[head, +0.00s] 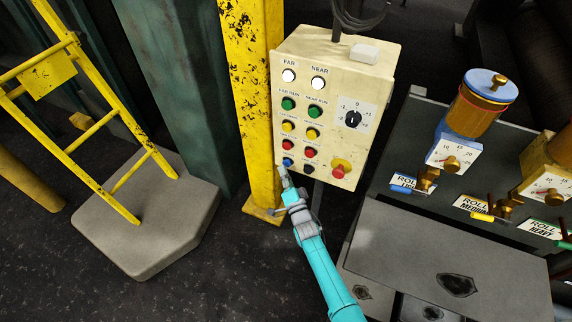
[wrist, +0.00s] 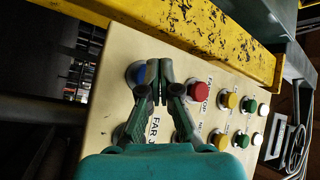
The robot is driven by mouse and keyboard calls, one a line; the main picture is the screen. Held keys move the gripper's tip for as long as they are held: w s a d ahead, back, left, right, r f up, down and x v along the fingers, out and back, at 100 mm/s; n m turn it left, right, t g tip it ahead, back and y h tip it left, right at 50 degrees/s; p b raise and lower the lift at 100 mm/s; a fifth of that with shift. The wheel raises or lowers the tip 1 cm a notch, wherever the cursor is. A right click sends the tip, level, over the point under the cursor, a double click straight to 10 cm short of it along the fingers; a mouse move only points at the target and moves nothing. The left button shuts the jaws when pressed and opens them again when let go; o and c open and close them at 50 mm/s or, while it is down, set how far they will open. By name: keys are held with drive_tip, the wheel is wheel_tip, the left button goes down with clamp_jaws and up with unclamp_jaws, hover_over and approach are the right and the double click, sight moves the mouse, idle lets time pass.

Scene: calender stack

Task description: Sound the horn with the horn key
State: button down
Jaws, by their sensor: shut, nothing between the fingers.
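The cream control box (head: 320,60) carries two columns of coloured keys under the labels FAR and NEAR. In its bottom row are a blue key (head: 287,161) on the left and a black key (head: 308,168) on the right. I cannot read which is marked as the horn. My gripper (head: 283,170) is shut and empty, in front of the lower left of the box. In the wrist view the closed fingertips (wrist: 162,72) are right beside the blue key (wrist: 137,73), partly overlapping it. Whether they touch it is unclear.
A red key (wrist: 198,92) lies close by the fingertips in the wrist view. A red emergency knob (head: 340,170) is at the box's lower right. A yellow post (head: 255,100) stands directly left of the box. A bench with valves (head: 465,160) is to the right.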

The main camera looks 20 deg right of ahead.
drive_tip(key=shift+s+a, duration=0.2)
drive_tip(key=shift+a, duration=0.05)
drive_tip(key=shift+s+a, duration=1.75)
drive_tip(key=shift+s, duration=0.05)
